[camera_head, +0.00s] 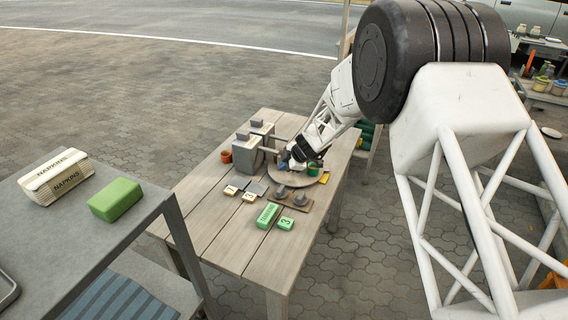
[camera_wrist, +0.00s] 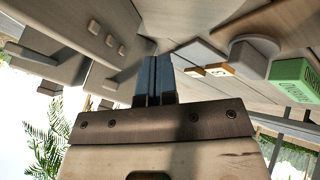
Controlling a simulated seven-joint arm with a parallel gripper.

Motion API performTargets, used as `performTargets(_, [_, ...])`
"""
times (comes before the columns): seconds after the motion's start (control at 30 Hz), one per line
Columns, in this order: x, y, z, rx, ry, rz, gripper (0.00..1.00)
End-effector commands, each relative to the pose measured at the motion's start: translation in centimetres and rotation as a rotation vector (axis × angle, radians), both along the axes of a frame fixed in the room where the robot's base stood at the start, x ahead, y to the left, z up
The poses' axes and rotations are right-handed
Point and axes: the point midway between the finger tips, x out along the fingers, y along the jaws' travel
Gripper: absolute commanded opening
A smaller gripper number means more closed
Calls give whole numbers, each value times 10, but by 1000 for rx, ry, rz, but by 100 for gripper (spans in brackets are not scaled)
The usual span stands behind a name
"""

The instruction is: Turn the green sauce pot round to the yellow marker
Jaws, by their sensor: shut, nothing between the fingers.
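The green sauce pot (camera_head: 315,169) stands toward the right of a round turntable (camera_head: 279,178) in the head view, just right of my gripper and partly hidden by it. A yellow marker (camera_head: 324,179) lies at the turntable's right edge, close to the pot. My gripper (camera_head: 285,158) is low over the back left of the turntable, apart from the green pot. In the wrist view its two blue-grey fingers (camera_wrist: 153,80) are together with nothing between them. The pot is not recognisable in the wrist view. Whether the fingers touch anything is unclear.
Grey box-like units (camera_head: 247,157) stand close left of my gripper, with an orange pot (camera_head: 226,157) beside them. A board with grey knobs (camera_head: 294,196) and green blocks (camera_head: 267,215) lie in front. The table's front left planks are clear.

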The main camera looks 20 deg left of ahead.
Motion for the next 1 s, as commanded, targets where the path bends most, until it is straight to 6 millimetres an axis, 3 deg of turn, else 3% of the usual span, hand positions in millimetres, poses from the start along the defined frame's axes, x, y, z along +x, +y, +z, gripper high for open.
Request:
performTargets(0.1, [-8,-7,0,0,1,-1,0])
performTargets(0.7, [-16,-49,59,1,-1,0,0])
performTargets(1.0, [-19,-62,77,0,-1,-1,0])
